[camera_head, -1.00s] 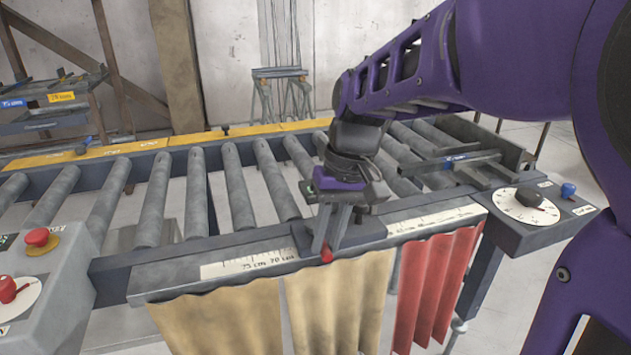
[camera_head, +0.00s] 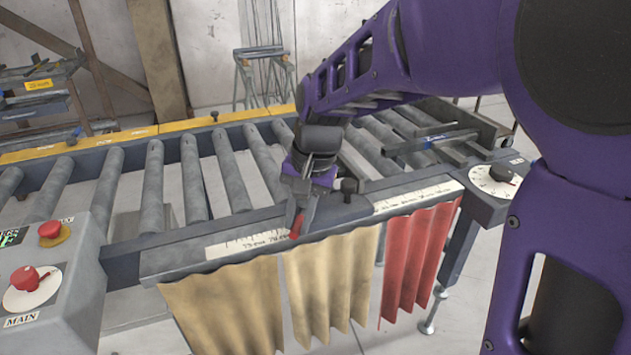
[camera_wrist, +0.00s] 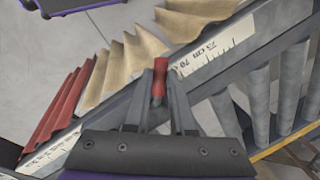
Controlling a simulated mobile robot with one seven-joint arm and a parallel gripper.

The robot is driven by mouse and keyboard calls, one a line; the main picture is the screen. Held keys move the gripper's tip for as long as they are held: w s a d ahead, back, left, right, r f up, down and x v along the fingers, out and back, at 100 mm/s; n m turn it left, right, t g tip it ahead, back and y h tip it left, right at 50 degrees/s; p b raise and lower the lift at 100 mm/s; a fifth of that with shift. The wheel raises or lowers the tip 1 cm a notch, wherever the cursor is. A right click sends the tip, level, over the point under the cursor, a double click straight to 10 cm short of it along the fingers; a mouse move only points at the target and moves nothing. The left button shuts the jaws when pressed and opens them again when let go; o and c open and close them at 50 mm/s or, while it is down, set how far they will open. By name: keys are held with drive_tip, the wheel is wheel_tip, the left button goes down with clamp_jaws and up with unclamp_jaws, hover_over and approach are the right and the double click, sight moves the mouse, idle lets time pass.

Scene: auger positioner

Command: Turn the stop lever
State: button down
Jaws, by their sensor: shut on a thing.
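The stop lever (camera_wrist: 159,78) has a red handle end. In the wrist view it stands between the two grey fingertips of my gripper (camera_wrist: 160,90), which is shut on it. In the head view the red lever (camera_head: 297,226) shows at the tips of my gripper (camera_head: 301,212), leaning over the front rail. A grey stop block with a black knob (camera_head: 349,187) sits on the rail just right of my gripper. The lever's pivot is mostly hidden by the fingers.
The scale rail (camera_head: 240,245) runs along the roller conveyor's front, with tan and red curtains (camera_head: 417,262) hanging below. A control box with red knobs (camera_head: 50,232) stands left. A dial box (camera_head: 492,182) stands at the right end.

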drive_tip(key=a+m+p, duration=0.1)
drive_tip(key=m, duration=0.1)
drive_tip(key=w+a+m+p, duration=0.1)
drive_tip(key=m, duration=0.2)
drive_tip(key=w+a+m+t+h+p, duration=0.1)
drive_tip(key=a+m, duration=0.1)
drive_tip(key=shift+w+r+m, duration=0.1)
drive_tip(key=shift+m, duration=0.3)
drive_tip(key=shift+w+a+m, duration=0.35)
drive_tip(key=shift+w+m, duration=0.25)
drive_tip(key=shift+m, duration=0.7)
drive_tip(key=c, duration=0.8)
unclamp_jaws()
drive_tip(key=shift+o, duration=0.2)
drive_tip(key=s+d+r+p, duration=0.1)
drive_tip(key=s+r, duration=0.2)
drive_tip(key=r, duration=1.4)
drive_tip(key=shift+d, duration=0.2)
